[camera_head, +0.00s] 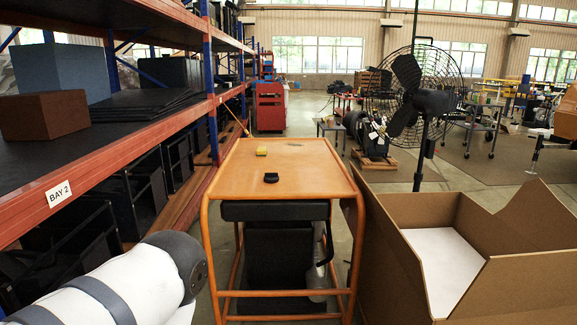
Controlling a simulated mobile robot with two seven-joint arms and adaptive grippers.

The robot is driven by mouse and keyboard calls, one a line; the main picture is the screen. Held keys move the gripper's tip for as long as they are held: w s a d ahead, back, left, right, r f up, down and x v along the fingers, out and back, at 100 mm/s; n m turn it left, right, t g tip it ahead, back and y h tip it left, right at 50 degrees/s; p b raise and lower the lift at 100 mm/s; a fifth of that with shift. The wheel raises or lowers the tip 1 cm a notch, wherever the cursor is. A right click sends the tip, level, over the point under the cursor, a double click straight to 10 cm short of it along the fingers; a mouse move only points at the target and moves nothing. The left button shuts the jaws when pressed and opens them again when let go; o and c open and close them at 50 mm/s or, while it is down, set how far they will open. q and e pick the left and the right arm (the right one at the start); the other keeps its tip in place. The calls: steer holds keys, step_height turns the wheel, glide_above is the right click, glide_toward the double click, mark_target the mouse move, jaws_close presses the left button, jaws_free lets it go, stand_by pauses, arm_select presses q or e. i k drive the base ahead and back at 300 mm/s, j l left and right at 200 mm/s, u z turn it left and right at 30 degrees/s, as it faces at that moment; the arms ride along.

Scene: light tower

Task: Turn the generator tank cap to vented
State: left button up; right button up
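An orange tubular-framed unit (222,187) with a flat orange top stands straight ahead in the head view. A small black piece (271,178), which may be the tank cap, sits on the top near its front middle. Its setting and markings are too small to read. A small yellow piece (261,151) sits farther back on the top. Under the top are a dark box-like body and a grey pipe-like part (317,262) at its right. My white arm shows at the lower left, short of the unit. Neither gripper is in view.
An open cardboard box (530,284) stands close at the right of the unit. A black fan (419,100) stands behind it.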

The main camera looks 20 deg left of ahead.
mark_target(269, 178)
steer(key=i+j+z, duration=0.2)
steer(key=j, duration=0.25)
steer(key=i+j+z, duration=0.2)
steer(key=j, duration=0.25)
steer(key=j+z, duration=0.25)
steer(key=j, duration=0.25)
